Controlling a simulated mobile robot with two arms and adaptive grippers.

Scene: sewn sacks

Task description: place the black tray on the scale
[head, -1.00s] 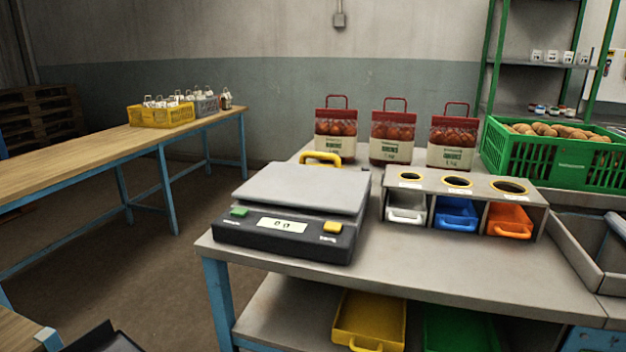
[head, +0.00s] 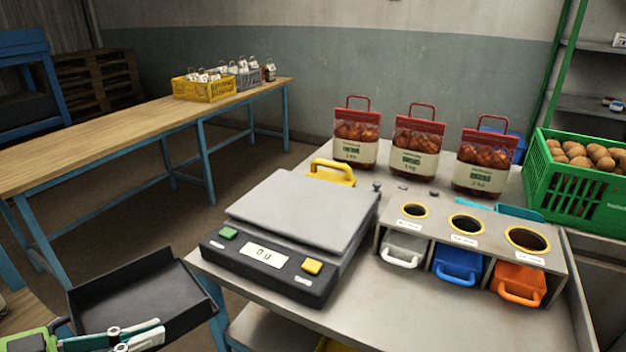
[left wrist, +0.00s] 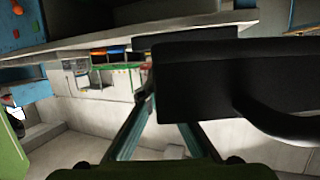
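The black tray (head: 140,290) is at the lower left of the head view, left of the scale and off the table's near left corner. My left gripper (head: 135,335) is at the tray's near edge and appears shut on it, holding it in the air roughly level. In the left wrist view the tray's dark underside or wall (left wrist: 195,80) fills the middle right, close to the fingers (left wrist: 152,95). The scale (head: 300,210) stands on the grey table with a bare flat plate and a lit display. My right gripper is not in view.
A yellow-handled item (head: 333,172) stands behind the scale. A holder with white, blue and orange bins (head: 460,262) is right of it. Red-topped sacks (head: 418,145) stand behind, and a green crate (head: 580,190) of potatoes is at far right. A wooden table (head: 100,145) is at left.

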